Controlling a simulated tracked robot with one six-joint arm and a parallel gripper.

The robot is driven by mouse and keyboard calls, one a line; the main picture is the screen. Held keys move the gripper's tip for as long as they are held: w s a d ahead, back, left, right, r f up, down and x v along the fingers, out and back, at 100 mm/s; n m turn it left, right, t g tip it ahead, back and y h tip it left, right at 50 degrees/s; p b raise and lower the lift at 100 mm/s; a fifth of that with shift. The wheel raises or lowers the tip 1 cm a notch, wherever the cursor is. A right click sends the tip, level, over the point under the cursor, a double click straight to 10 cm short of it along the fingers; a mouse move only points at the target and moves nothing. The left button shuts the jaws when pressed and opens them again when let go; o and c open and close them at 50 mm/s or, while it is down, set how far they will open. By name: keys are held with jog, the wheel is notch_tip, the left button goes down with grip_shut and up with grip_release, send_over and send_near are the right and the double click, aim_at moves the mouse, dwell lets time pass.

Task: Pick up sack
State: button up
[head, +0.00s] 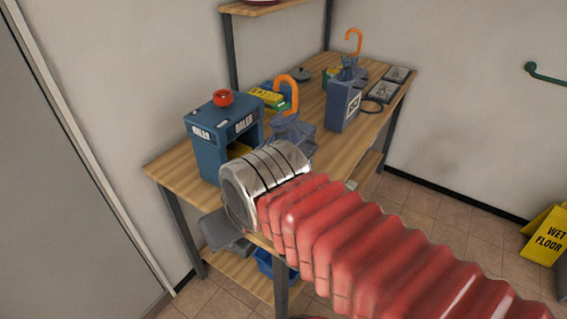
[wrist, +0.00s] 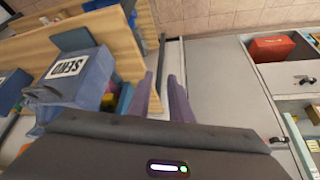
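In the head view, a crumpled blue-grey sack (head: 286,127) with an orange hook (head: 287,92) above it is on the wooden table, just behind my arm's silver wrist. A second similar sack (head: 350,73) with an orange hook is farther back, behind a blue SEND box (head: 343,106). My gripper is hidden in the head view. In the wrist view its two purple-grey fingers (wrist: 163,92) are apart with nothing visible between them.
A blue machine (head: 222,135) with a red button (head: 222,98) stands on the table's near left. Yellow packets (head: 268,98) and dark trays (head: 384,91) are farther back. A yellow wet floor sign (head: 547,238) stands at right.

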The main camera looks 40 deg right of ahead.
jog(key=m+g+h, duration=0.2)
jog(key=m+h, duration=0.2)
jog(key=m, duration=1)
send_near(311, 154)
notch_tip(311, 154, up, 3)
jog(key=shift+s+a+r, duration=0.15)
jog(key=shift+s+a, duration=0.05)
jog(key=shift+s, duration=0.25)
jog(key=x, duration=0.8)
jog(key=shift+w+a+f, duration=0.1)
jog(key=shift+a+f, duration=0.05)
jog(key=shift+f, duration=0.25)
